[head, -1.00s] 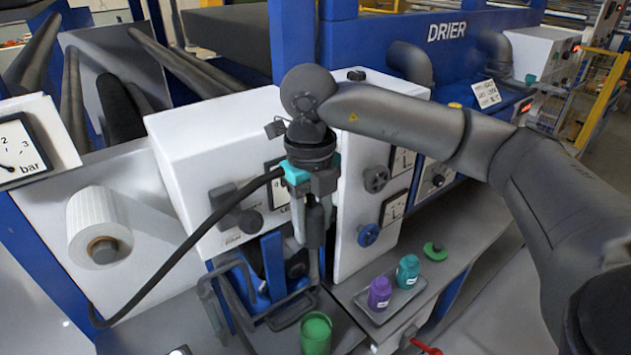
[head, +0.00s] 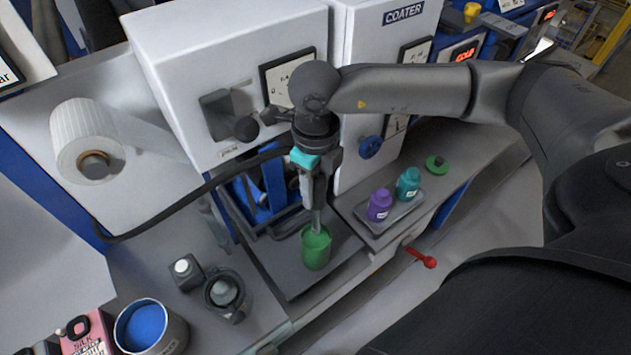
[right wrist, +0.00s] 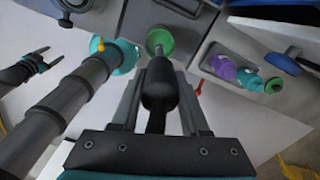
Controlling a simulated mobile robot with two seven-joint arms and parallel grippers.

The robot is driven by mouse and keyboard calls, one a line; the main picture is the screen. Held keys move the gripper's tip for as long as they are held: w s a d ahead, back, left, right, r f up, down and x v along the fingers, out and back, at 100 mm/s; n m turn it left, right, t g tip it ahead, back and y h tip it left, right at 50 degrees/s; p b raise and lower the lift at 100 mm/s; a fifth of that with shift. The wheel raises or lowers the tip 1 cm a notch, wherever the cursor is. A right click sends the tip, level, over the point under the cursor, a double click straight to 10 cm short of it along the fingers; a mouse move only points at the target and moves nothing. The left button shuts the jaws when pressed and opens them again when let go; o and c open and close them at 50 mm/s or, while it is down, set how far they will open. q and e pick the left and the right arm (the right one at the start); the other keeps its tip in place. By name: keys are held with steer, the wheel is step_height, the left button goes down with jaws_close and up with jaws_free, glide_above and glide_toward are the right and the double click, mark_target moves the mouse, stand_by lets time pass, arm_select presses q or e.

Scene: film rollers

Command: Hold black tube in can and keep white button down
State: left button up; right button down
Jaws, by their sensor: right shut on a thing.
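My right gripper (head: 310,195) hangs over the green can (head: 316,246) and is shut on the black tube. The tube's dark body (right wrist: 158,92) shows between the fingers in the right wrist view. Its lower end (head: 316,222) reaches the can's mouth in the head view; how deep it sits I cannot tell. The can also shows in the right wrist view (right wrist: 160,40). The white button (head: 181,266) sits on a small dark box at the lower left of the head view, with nothing on it. My left gripper (right wrist: 40,62) shows only in the right wrist view, fingers apart and empty.
A tray (head: 375,228) holds purple (head: 380,204) and teal (head: 408,184) bottles right of the can. A red handle (head: 422,258) sticks out in front. A grey cup (head: 224,292) stands beside the button box, and a blue-filled bucket (head: 148,327) stands at the lower left.

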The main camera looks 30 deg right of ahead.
mark_target(315, 225)
steer(key=shift+f+b, duration=0.4)
steer(key=shift+f, duration=0.4)
step_height(315, 225, down, 12)
steer(key=b, duration=1.1)
steer(key=shift+r, duration=0.2)
stand_by(0.4)
